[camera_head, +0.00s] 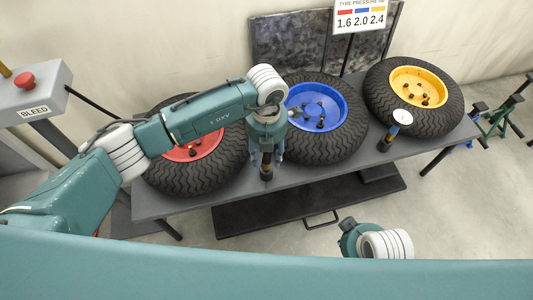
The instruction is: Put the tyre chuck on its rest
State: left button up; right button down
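My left gripper (267,163) points down at the front edge of the bench. Its teal fingers stand apart on either side of a dark upright piece (267,170) with a brownish band, which looks like the tyre chuck on its rest. A gap seems to show beside the piece. I cannot tell where chuck and rest meet, as the hand covers the top. My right gripper (349,227) is only partly seen in front of the bench; its fingers do not show clearly.
On the grey bench (330,177) lie tyres with red (196,147), blue (318,107) and yellow (419,87) rims. A round gauge (402,117) tops a dark post (387,140) at the right. A BLEED box (38,95) stands left.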

pick_arm(q)
jog(key=shift+r, duration=0.1)
notch_tip(320, 180, up, 12)
jog(key=shift+f, duration=0.1)
dwell(0.4)
dwell(0.4)
